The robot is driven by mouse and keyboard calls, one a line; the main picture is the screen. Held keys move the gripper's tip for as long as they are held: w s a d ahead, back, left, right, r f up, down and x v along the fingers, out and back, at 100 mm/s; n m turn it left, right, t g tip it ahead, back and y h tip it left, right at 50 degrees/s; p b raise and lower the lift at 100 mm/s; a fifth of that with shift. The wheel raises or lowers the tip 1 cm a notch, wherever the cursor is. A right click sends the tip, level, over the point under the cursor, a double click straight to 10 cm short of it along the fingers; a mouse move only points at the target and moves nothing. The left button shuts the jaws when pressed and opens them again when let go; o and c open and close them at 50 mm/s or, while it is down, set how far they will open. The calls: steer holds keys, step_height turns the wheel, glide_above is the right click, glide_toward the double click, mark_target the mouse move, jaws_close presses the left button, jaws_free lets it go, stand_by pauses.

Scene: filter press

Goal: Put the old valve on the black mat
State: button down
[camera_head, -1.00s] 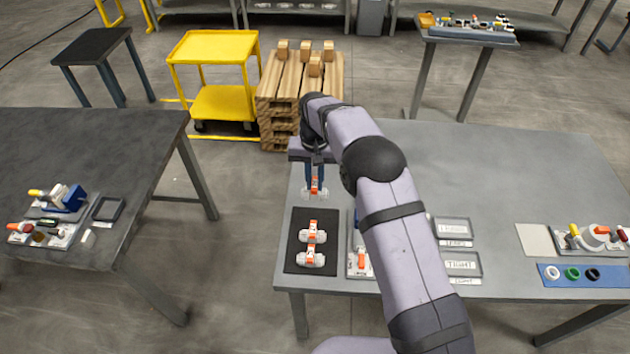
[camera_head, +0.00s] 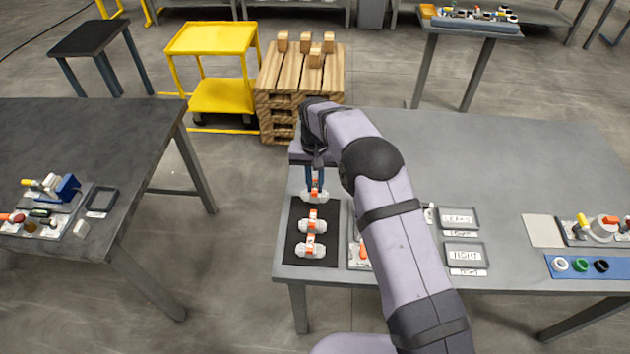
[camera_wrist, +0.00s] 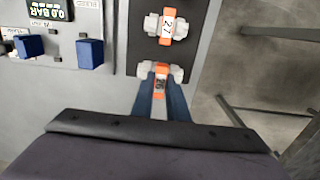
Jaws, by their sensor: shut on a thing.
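My gripper (camera_head: 315,184) is shut on a white valve with an orange middle (camera_head: 314,196), and its blue fingers straddle the orange part. In the head view, this held valve is at the far end of the black mat (camera_head: 297,223). In the wrist view, the held valve (camera_wrist: 176,72) shows over the mat's near edge (camera_wrist: 135,50). I cannot tell whether it touches the mat. Two similar valves lie on the mat in a row: a middle one (camera_head: 313,225), whose orange part reads 27 in the wrist view (camera_wrist: 166,26), and a front one (camera_head: 310,248).
A panel with blue blocks (camera_wrist: 90,53) and a gauge display (camera_wrist: 47,10) sits beside the mat, partly hidden by my arm in the head view. Labelled trays (camera_head: 463,255) and a blue strip with rings (camera_head: 581,266) are further right. The table's left edge is close to the mat.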

steer(key=shift+f+b, duration=0.95)
steer(key=shift+f, duration=0.9)
steer(key=shift+f, duration=0.3)
steer(key=c, duration=1.7)
jaws_free()
steer(key=shift+o, duration=0.2)
steer(key=shift+r, duration=0.15)
steer(key=shift+r+p, duration=2.25)
steer(key=shift+r, duration=1.35)
